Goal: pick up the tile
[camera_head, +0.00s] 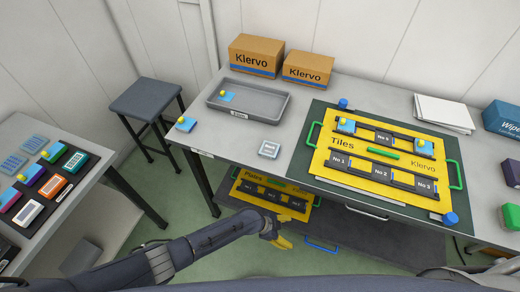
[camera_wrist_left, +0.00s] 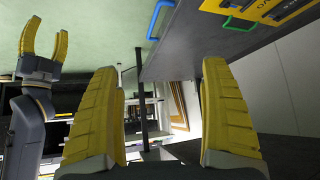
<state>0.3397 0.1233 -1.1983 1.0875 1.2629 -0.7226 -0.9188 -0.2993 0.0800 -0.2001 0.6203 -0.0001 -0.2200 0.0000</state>
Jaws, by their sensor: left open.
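A blue tile with a yellow knob (camera_head: 186,124) lies at the table's left edge. A similar tile (camera_head: 226,97) lies in the grey tray (camera_head: 265,113). Two more blue pieces with yellow knobs, left (camera_head: 346,126) and right (camera_head: 422,146), sit in the back row of the yellow Tiles board (camera_head: 352,142). My left gripper (camera_head: 282,241) is low in front of the table, apart from every tile. Its fingers (camera_wrist_left: 160,120) are apart and empty in the left wrist view. My right gripper (camera_wrist_left: 43,42) shows there too, its fingers apart with nothing between them.
A small labelled square (camera_head: 269,149) lies on the table between tray and board. A second yellow board (camera_head: 270,194) is on the lower shelf. Two Klervo boxes (camera_head: 256,55) stand behind. A stool (camera_head: 147,98) and a side table with coloured pieces (camera_head: 52,185) are left.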

